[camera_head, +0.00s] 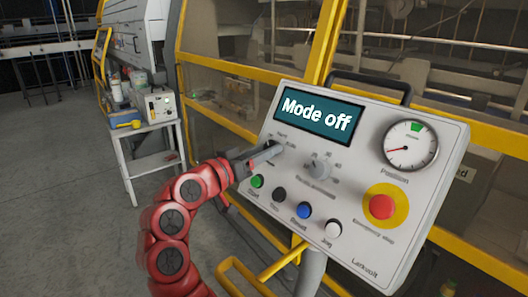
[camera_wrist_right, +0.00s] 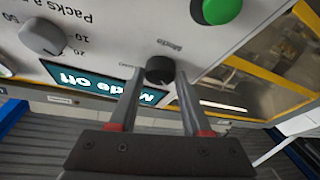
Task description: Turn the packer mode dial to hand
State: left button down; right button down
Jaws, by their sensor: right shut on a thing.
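The control panel (camera_head: 350,205) stands tilted in front of me, and its screen (camera_head: 319,110) reads "Mode off". The black mode dial (camera_wrist_right: 160,69) shows in the right wrist view under the printed word "Mode". My right gripper (camera_head: 268,154) reaches the panel's upper left, below the screen. In the right wrist view its fingers (camera_wrist_right: 161,80) are on either side of the dial, shut on it. The gripper mostly hides the dial in the head view. My left gripper is not in view.
A grey packs dial (camera_head: 318,168) sits right of the mode dial. Below are green (camera_head: 257,181), black, blue and white buttons. A red emergency stop (camera_head: 382,207) and a gauge (camera_head: 410,145) are at the right. A white cart (camera_head: 150,128) stands left; open floor lies beside it.

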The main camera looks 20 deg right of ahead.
jog(key=shift+w+a+f+m+g+h+b, duration=0.1)
jog(key=shift+f+m+g+h+b, duration=0.25)
jog(key=shift+m+b, duration=0.9)
jog(key=shift+w+f+m+g+h+b, duration=0.15)
jog(key=shift+m+g+b, duration=0.35)
jog(key=shift+b, duration=1.5)
jog(key=shift+r+m+g+b, duration=0.25)
jog(key=shift+m+g+b, duration=0.15)
jog(key=shift+m+g, duration=0.2)
jog(key=shift+r+m+g+h, duration=0.2)
jog(key=shift+m+g, duration=0.1)
jog(key=shift+m, duration=0.3)
jog(key=shift+r+m+g+h, duration=0.1)
jog(key=shift+m+g+h, duration=0.15)
jog(key=shift+m, duration=0.3)
jog(key=shift+w+r+m+g+p, duration=0.15)
jog(key=shift+m+g+p, duration=0.35)
jog(key=shift+m, duration=0.6)
jog(key=shift+m+g+p, duration=0.9)
jog(key=shift+m+g, duration=0.2)
jog(key=shift+m, duration=0.6)
jog(key=shift+y, duration=0.25)
jog(key=shift+m, duration=0.3)
